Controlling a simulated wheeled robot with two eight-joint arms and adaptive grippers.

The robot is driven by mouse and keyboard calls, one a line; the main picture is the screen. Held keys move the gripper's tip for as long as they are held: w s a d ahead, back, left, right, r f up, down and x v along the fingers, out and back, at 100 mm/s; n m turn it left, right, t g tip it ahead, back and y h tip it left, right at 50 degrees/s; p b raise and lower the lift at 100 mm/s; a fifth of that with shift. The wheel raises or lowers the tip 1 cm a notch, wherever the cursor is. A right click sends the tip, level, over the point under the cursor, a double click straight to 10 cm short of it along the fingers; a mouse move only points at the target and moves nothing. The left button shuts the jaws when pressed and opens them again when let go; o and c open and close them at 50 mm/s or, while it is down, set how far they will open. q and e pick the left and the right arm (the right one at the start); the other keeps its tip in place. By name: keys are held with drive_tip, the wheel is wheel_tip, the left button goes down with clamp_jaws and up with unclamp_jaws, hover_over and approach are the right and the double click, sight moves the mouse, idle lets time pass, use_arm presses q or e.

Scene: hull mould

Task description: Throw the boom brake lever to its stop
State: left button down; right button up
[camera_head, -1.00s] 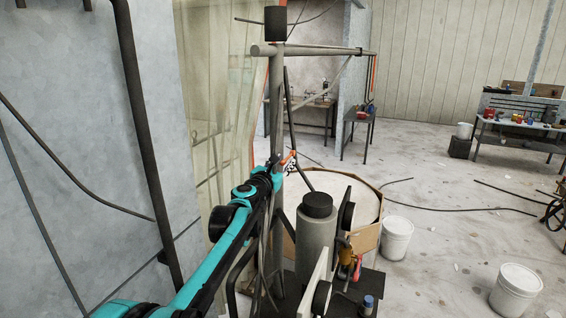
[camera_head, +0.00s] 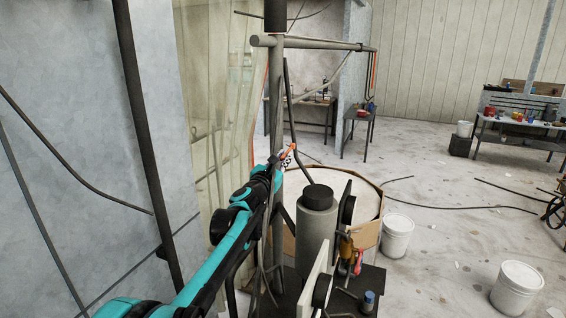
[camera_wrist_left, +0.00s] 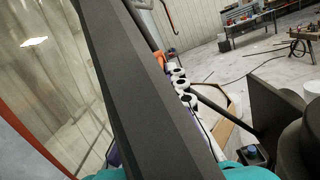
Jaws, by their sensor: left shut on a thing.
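The boom brake lever, with an orange-red grip (camera_head: 289,150), is beside the grey upright mast (camera_head: 276,105). The horizontal boom (camera_head: 325,46) crosses above it. My left gripper (camera_head: 284,160) is at the orange part, shut on the lever, at the end of the teal arm. In the left wrist view the gripper's white-and-black finger joints (camera_wrist_left: 181,85) show beside a bit of orange (camera_wrist_left: 160,60). A dark broad bar close to the lens hides much of that view. The exact contact and the lever's stop cannot be made out. My right gripper is not in view.
A grey cylinder with a black cap (camera_head: 318,215) stands right of the mast, near a large round tub (camera_head: 365,200). White buckets (camera_head: 396,238) are on the floor. A translucent curtain (camera_head: 215,90) and a dark pipe (camera_head: 140,110) are left. The floor right is fairly open.

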use_arm(q)
drive_tip(key=shift+w+d+f+t+h+b, duration=0.1)
drive_tip(key=shift+w+f+t+h+b, duration=0.2)
drive_tip(key=shift+f+t+b, duration=0.9)
drive_tip(key=shift+w+d+f+t+h+b, duration=0.2)
drive_tip(key=shift+t+b, duration=0.45)
drive_tip(key=shift+b, duration=1.15)
drive_tip(key=shift+w+a+f+t+h+b, duration=0.1)
drive_tip(key=shift+w+f+t+h+b, duration=0.25)
drive_tip(key=shift+f+t+b, duration=0.85)
drive_tip(key=shift+s+d+r+g+b, duration=0.1)
drive_tip(key=shift+r+g+b, duration=0.2)
drive_tip(key=shift+r, duration=0.2)
drive_tip(key=c, duration=1.5)
unclamp_jaws()
drive_tip(key=shift+c, duration=0.2)
drive_tip(key=shift+s, duration=0.1)
drive_tip(key=v, duration=1.2)
